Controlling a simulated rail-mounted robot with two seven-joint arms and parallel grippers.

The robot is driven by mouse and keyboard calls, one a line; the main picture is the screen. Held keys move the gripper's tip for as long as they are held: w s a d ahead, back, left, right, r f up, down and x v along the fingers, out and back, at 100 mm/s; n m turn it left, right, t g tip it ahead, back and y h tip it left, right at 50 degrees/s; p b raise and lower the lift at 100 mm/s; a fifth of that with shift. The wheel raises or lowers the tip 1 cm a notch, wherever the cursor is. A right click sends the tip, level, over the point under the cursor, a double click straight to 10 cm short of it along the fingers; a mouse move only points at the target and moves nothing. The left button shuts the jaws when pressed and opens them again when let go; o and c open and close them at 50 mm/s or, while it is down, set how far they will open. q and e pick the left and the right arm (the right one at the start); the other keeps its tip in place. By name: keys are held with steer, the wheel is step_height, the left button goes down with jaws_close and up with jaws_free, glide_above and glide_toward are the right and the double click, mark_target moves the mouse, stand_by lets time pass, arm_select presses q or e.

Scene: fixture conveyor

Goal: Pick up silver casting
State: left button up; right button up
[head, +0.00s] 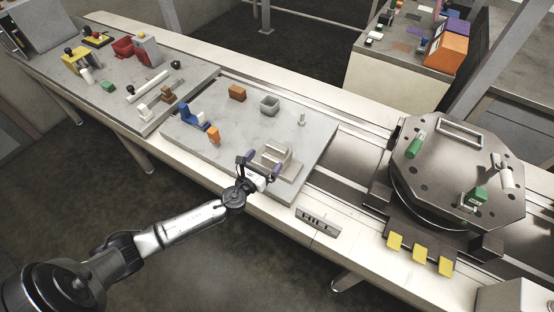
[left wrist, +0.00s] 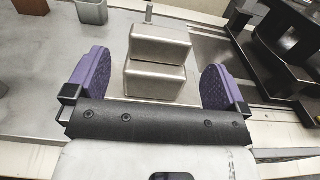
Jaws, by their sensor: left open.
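The silver casting (head: 274,159) is a stepped metal block near the front right of a grey plate on the conveyor. My left gripper (head: 262,163) is open at its near left side. In the left wrist view the casting (left wrist: 157,62) stands between the two purple finger pads of the gripper (left wrist: 157,82), with a gap on each side. I cannot tell whether its near face touches the gripper. My right gripper is not in view.
The grey plate (head: 225,133) also bears a blue part (head: 195,117), orange and brown blocks, a grey open box (head: 269,104) and a small metal pin (head: 302,120). A round-cornered fixture (head: 460,170) with green clamps stands at the right. A label plate (head: 318,221) lies in front.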

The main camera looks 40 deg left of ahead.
mark_target(277, 145)
arm_select(q)
steer(key=shift+w+a+b, duration=0.15)
steer(key=shift+w+b, duration=0.05)
steer(key=shift+w, duration=1.1)
steer(key=shift+w+a+b, duration=0.15)
steer(key=shift+w+a, duration=0.05)
steer(key=shift+w, duration=1.1)
steer(key=shift+w+a+b, duration=0.15)
steer(key=shift+w+b, duration=0.05)
steer(key=shift+w, duration=1.1)
steer(key=shift+c, duration=0.4)
steer(key=c, duration=1.5)
steer(key=shift+r, duration=0.15)
steer(key=shift+c, duration=0.5)
steer(key=shift+r, duration=0.1)
